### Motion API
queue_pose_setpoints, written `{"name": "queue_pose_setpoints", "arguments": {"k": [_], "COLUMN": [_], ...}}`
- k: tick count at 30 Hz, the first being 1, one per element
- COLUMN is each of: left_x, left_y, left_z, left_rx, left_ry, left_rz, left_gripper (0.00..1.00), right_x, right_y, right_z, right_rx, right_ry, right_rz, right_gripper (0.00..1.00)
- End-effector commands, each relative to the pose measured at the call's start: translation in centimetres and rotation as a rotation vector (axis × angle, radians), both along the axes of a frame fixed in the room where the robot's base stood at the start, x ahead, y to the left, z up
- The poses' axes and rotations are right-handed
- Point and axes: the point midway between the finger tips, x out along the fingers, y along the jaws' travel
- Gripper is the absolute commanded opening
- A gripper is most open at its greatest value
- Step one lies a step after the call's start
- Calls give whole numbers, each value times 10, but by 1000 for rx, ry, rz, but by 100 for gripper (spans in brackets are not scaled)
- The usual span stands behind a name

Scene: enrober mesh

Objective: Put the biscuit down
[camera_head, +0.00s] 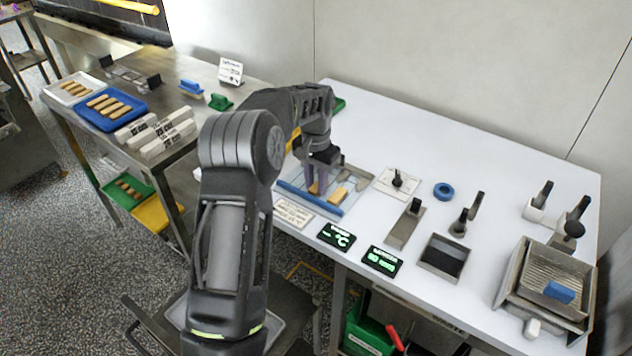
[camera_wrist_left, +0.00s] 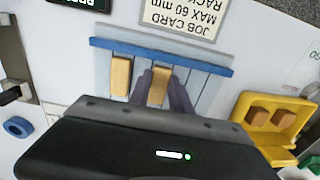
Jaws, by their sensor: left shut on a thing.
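My left gripper (camera_head: 320,182) is shut on a tan biscuit (camera_wrist_left: 160,88), with a dark finger on each side of it in the left wrist view. The held biscuit is over the slatted rack (camera_wrist_left: 207,88), which has a blue front bar; I cannot tell whether it touches the slats. The rack (camera_head: 308,203) also shows in the head view, partly behind my wrist. A second biscuit (camera_wrist_left: 121,76) lies on the rack beside the held one, apart from it, and shows in the head view (camera_head: 338,195). My right gripper is in neither view.
A job card (camera_head: 293,214) lies before the rack, with two dark displays (camera_head: 336,237) (camera_head: 382,262) to its right. A yellow holder (camera_wrist_left: 252,108) with brown pieces stands close by. A blue ring (camera_head: 443,190) lies right of the rack. The back of the white table is clear.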

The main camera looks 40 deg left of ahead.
Motion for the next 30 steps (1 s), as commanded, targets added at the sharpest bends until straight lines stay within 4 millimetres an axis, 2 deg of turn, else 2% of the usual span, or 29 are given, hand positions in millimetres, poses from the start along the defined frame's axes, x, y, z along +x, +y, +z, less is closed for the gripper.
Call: {"name": "queue_pose_setpoints", "arguments": {"k": [1,2,9,17,22,26,30], "left_x": [0,0,0,0,1,1,1], "left_y": [0,0,0,0,0,0,0], "left_z": [-3,-3,-2,-2,6,23,51], "left_rx": [0,0,0,0,0,1,2], "left_ry": [1,0,0,0,-1,-4,-5], "left_rz": [0,0,0,0,0,0,0], "left_gripper": [2,25,45,46,46,46,46], "right_x": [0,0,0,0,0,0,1], "right_y": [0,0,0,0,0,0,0], "right_z": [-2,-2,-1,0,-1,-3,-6], "right_rx": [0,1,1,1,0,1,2], "right_ry": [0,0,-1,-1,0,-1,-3], "right_rz": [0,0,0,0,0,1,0], "right_gripper": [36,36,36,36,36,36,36]}}
